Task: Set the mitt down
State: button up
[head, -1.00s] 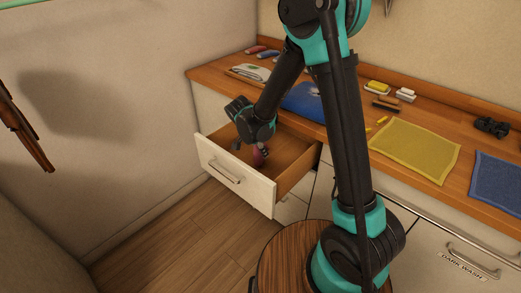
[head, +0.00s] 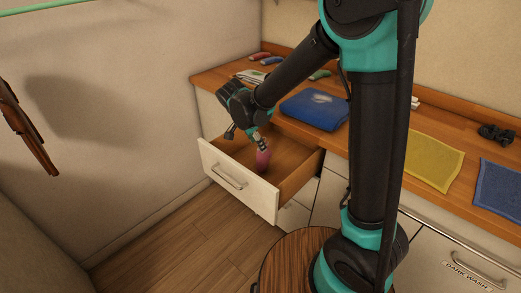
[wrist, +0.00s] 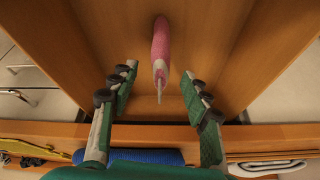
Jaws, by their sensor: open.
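The pink mitt (head: 263,159) is inside the open drawer (head: 240,184), seeming to stand on end near the drawer's middle. In the wrist view the mitt (wrist: 161,42) is a narrow pink shape with a pale, thin loop end toward me. My gripper (head: 258,142) is just above the mitt in the head view. In the wrist view my gripper (wrist: 159,72) is open, its two green fingers apart, with the mitt ahead of and between the tips. No finger touches it there. The mitt's underside is hidden.
The wooden counter (head: 385,130) runs above the drawer. On it lie a folded blue cloth (head: 315,109), a yellow mat (head: 434,160) and a blue mat (head: 500,187). The drawer's side walls stand close around the gripper. A round wooden stool top (head: 290,262) is in front.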

jog(key=shift+v, duration=1.3)
